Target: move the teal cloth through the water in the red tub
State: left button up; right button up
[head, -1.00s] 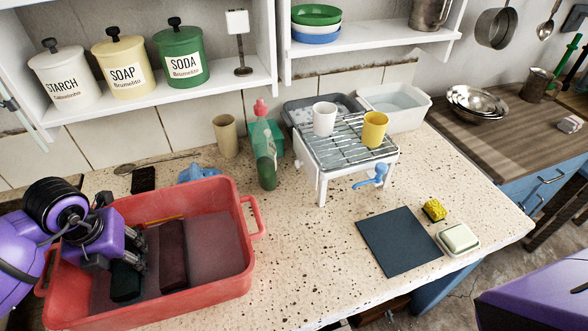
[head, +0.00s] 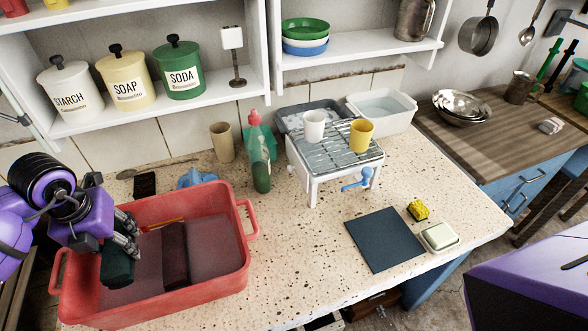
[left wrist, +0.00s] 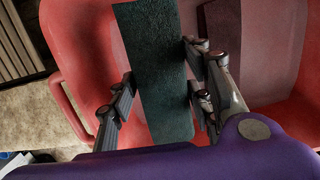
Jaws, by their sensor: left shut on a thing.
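The red tub (head: 245,270) stands at the left of the speckled counter, with a dull greyish-pink water surface (head: 215,248) inside. My left gripper (head: 126,246) is over the tub's left part, shut on the dark teal cloth (head: 117,270). The cloth hangs down from the fingers inside the tub outline; whether its lower end touches the water is unclear. In the left wrist view the teal cloth (left wrist: 158,50) runs between the fingers of the left gripper (left wrist: 160,82). My right gripper is not in view.
A dark maroon strip (head: 175,258) lies in the tub beside the teal cloth, and a thin orange stick (head: 163,224) shows near the back wall. A dark mat (head: 384,239) lies right; the counter between is clear.

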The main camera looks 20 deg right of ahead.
pick_arm(q)
notch_tip(320, 180, up, 4)
jog(key=shift+r+p, duration=0.1)
jog(key=shift+p, duration=0.6)
jog(key=shift+r+p, duration=0.55)
jog(key=shift+r, duration=0.65)
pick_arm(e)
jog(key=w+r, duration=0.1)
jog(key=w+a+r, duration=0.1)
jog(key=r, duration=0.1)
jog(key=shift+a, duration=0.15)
